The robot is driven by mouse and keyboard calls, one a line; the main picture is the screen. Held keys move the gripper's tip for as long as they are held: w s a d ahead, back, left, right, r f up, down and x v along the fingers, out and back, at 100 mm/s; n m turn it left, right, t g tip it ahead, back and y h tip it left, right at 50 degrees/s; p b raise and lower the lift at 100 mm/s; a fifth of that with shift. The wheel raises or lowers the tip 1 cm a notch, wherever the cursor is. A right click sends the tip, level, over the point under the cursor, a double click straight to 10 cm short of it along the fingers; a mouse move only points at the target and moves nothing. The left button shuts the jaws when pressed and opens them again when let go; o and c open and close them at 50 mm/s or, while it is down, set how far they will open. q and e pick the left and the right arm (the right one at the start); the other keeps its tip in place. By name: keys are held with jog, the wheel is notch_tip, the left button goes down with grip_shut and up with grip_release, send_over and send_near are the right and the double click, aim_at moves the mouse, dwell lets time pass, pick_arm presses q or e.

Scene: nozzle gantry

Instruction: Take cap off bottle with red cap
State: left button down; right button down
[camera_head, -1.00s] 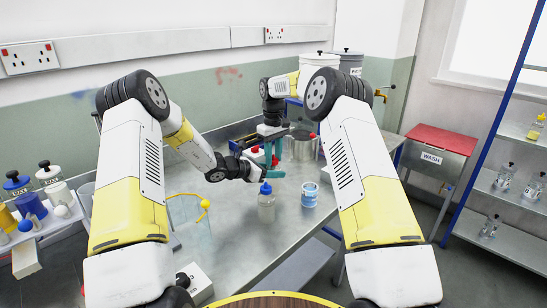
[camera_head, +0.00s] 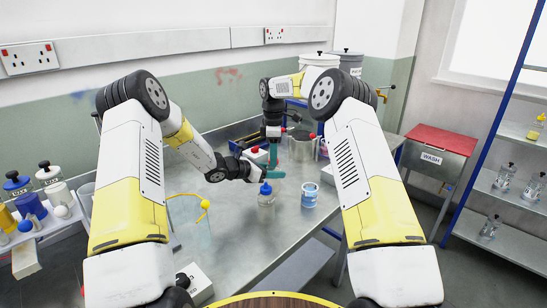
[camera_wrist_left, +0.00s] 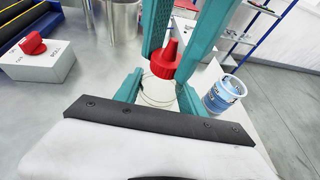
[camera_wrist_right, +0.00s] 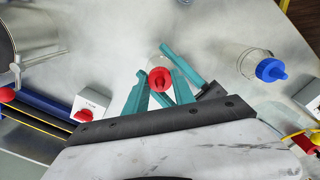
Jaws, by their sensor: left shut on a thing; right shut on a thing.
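The bottle is clear, with a red pointed cap (camera_wrist_left: 167,60); its body (camera_wrist_left: 157,90) shows in the left wrist view. My left gripper (camera_wrist_left: 160,92) is shut on the bottle body from the side. My right gripper (camera_wrist_right: 160,88) comes down from above, its teal fingers shut on either side of the red cap. The cap also shows in the right wrist view (camera_wrist_right: 160,78). In the head view the grippers (camera_head: 273,160) cover most of the bottle. I cannot tell whether the cap still sits on the neck.
A blue-capped bottle (camera_head: 266,198) stands just in front of the grippers, with a blue-labelled jar (camera_head: 309,195) to its right. A metal pot (camera_head: 301,147) and a box with a red knob (camera_wrist_left: 38,60) stand behind. The near tabletop is mostly clear.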

jog(key=shift+r, duration=0.1)
jog(key=shift+r, duration=1.05)
jog(key=shift+r, duration=0.1)
jog(key=shift+r, duration=1.9)
pick_arm(q)
jog(key=c, duration=0.6)
grip_release()
jog(key=v, duration=1.2)
